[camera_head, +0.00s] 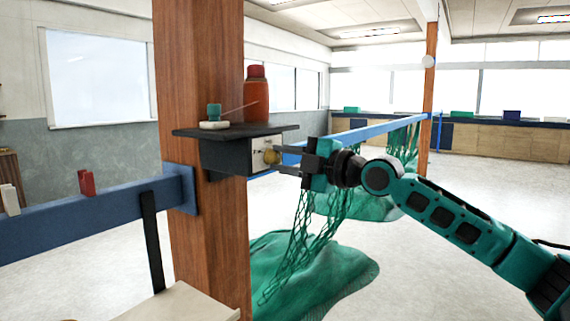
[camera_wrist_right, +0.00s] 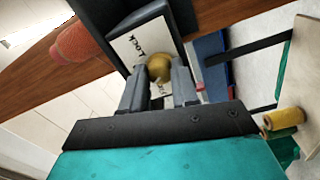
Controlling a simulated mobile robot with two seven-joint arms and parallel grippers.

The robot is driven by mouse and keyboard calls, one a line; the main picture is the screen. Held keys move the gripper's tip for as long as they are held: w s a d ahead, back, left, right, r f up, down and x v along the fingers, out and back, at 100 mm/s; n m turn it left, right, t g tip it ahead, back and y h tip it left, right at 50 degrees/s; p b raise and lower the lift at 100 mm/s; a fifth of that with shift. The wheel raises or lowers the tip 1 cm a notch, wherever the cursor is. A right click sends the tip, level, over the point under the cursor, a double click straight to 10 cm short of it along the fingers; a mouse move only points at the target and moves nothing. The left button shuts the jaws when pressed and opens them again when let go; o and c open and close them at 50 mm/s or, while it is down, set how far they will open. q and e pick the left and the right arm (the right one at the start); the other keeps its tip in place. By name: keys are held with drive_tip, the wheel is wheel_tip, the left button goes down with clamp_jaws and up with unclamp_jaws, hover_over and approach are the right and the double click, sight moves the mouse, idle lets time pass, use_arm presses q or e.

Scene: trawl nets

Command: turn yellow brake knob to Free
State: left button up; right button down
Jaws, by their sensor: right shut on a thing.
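The yellow brake knob (camera_head: 271,155) sits on the pale front plate (camera_head: 257,153) of a dark box on the wooden post. In the right wrist view the knob (camera_wrist_right: 159,67) lies between the fingertips of my right gripper (camera_wrist_right: 158,80), which is shut on it. The plate (camera_wrist_right: 140,42) carries lettering above the knob that seems to read "LOCK", and more lettering below it, partly hidden by the knob and fingers. My right gripper also shows in the head view (camera_head: 280,158), reaching in from the right. My left gripper is not in view.
A dark shelf (camera_head: 235,131) above the box holds an orange bottle (camera_head: 256,98) and a small teal item (camera_head: 214,112). A blue beam (camera_head: 90,215) with red and white clips runs left of the post (camera_head: 200,60). Green nets (camera_head: 310,275) hang and lie below my right arm.

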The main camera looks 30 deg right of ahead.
drive_tip(key=n+b, duration=0.1)
drive_tip(key=n, duration=0.4)
drive_tip(key=shift+b, duration=0.35)
drive_tip(key=shift+n, duration=0.4)
drive_tip(key=c, duration=0.8)
unclamp_jaws()
drive_tip(key=shift+c, duration=0.2)
